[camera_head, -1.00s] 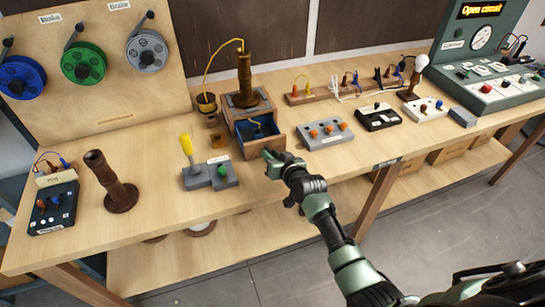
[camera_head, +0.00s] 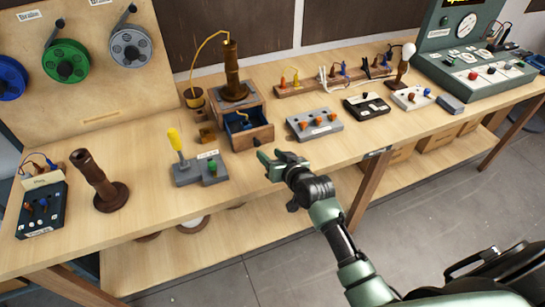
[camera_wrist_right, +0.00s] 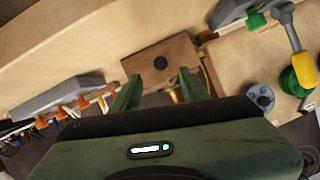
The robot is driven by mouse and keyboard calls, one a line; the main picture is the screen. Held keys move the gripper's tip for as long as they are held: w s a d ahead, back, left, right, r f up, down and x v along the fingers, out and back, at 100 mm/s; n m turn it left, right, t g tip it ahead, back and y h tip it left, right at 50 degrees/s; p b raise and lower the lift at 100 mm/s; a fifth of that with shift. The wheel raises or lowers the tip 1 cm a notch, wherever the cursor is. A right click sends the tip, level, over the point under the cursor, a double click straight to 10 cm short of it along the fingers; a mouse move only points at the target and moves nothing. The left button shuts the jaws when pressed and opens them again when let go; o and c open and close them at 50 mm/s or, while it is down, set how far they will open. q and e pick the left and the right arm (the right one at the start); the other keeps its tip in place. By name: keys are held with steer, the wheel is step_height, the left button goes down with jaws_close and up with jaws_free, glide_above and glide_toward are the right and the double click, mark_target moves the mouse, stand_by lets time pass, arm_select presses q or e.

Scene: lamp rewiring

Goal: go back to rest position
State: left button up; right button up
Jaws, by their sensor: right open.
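My right gripper (camera_head: 272,164) is open and empty near the front edge of the workbench, in front of the open drawer (camera_head: 248,135). Its two green fingers (camera_wrist_right: 156,88) are spread apart in the right wrist view, with the wooden drawer front (camera_wrist_right: 158,62) showing beyond them. The drawer belongs to a wooden box with a brown lamp column (camera_head: 232,72) on top, and a yellow cord runs from the column's top. The inside of the drawer is blue and holds something yellowish. My left gripper is not in view.
A grey block with a yellow lever (camera_head: 176,148) stands left of my gripper. A grey terminal block (camera_head: 314,124) lies to the right. A brown lamp column (camera_head: 97,178) stands further left. Cable spools (camera_head: 66,62) hang on the board behind. The floor in front is free.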

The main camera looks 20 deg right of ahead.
steer(key=shift+s+d+r, duration=0.1)
steer(key=shift+s+r, duration=0.2)
steer(key=shift+s, duration=0.35)
